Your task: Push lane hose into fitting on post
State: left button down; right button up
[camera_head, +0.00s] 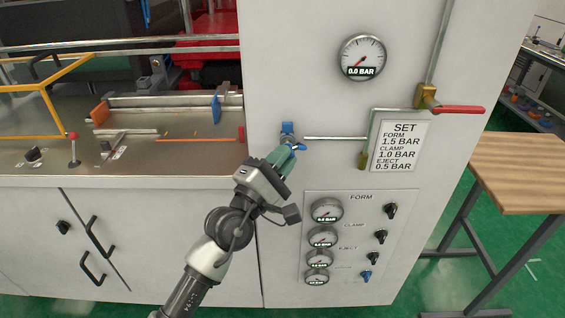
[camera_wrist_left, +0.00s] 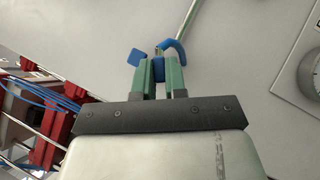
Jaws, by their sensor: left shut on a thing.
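My left gripper (camera_head: 287,154) is in front of the white post panel (camera_head: 275,50), its green fingers close to the panel face. In the left wrist view the gripper (camera_wrist_left: 159,72) is shut on a blue hose (camera_wrist_left: 158,67), with a short curved blue length (camera_wrist_left: 176,47) beside the fingertips. A small blue block (camera_head: 288,128) is on the panel just above the fingers; a blue square (camera_wrist_left: 138,57) shows left of the fingertips in the wrist view. The fitting is mostly hidden by the fingers, and I cannot tell whether the hose end is in it. My right gripper is not in view.
A thin metal pipe (camera_head: 335,138) runs right from near the fingers to a brass valve with a red handle (camera_head: 460,109). Gauges and knobs (camera_head: 345,240) sit below, a large gauge (camera_head: 362,57) above. A wooden table (camera_head: 520,170) stands at right.

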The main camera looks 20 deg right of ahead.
pick_arm(q)
jog(key=shift+w+d+b, duration=0.15)
jog(key=shift+w+b, duration=0.3)
jog(key=shift+w, duration=0.15)
jog(key=c, duration=1.1)
grip_release()
jog(key=v, duration=1)
jog(key=shift+s+a, duration=0.3)
jog(key=shift+f, duration=0.1)
